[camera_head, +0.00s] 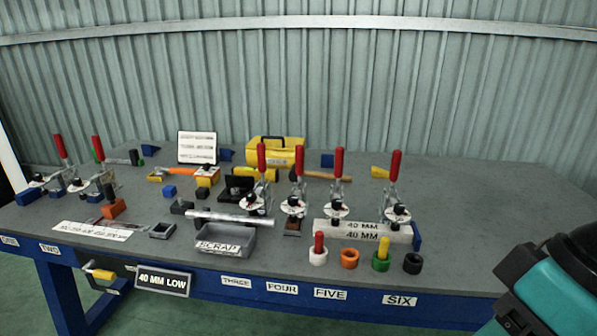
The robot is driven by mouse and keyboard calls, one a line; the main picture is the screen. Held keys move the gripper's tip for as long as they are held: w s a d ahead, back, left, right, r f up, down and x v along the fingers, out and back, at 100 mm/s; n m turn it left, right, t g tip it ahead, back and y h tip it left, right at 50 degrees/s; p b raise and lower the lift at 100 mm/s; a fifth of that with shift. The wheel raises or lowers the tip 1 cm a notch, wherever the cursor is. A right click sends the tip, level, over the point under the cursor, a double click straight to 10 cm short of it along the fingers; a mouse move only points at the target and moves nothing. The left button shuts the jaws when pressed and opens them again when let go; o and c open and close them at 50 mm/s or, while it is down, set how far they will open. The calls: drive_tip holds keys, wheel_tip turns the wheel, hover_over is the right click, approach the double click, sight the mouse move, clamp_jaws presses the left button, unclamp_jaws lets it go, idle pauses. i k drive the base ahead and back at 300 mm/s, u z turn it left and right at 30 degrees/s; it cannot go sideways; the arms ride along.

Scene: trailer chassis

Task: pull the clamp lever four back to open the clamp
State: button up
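Several toggle clamps with red-handled levers stand on the grey workbench (380,268). Counting from the left, the fourth clamp (293,207) stands behind the FOUR label (282,288) on the bench front. Its red lever (299,160) stands nearly upright. A brown block (292,228) is at the foot of this clamp. Whether its arm presses on anything is too small to tell. My gripper is out of view.
Neighbouring levers three (261,157) and five (339,162) stand close on either side. In front are a grey SCRAP bin (225,241), a silver bar (228,217), coloured cups (349,258) and a 40 MM block (335,234). A yellow toolbox (275,148) stands behind.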

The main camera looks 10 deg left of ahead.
sight(300, 148)
drive_tip(key=u, duration=0.45)
drive_tip(key=i, duration=0.75)
drive_tip(key=u, duration=0.15)
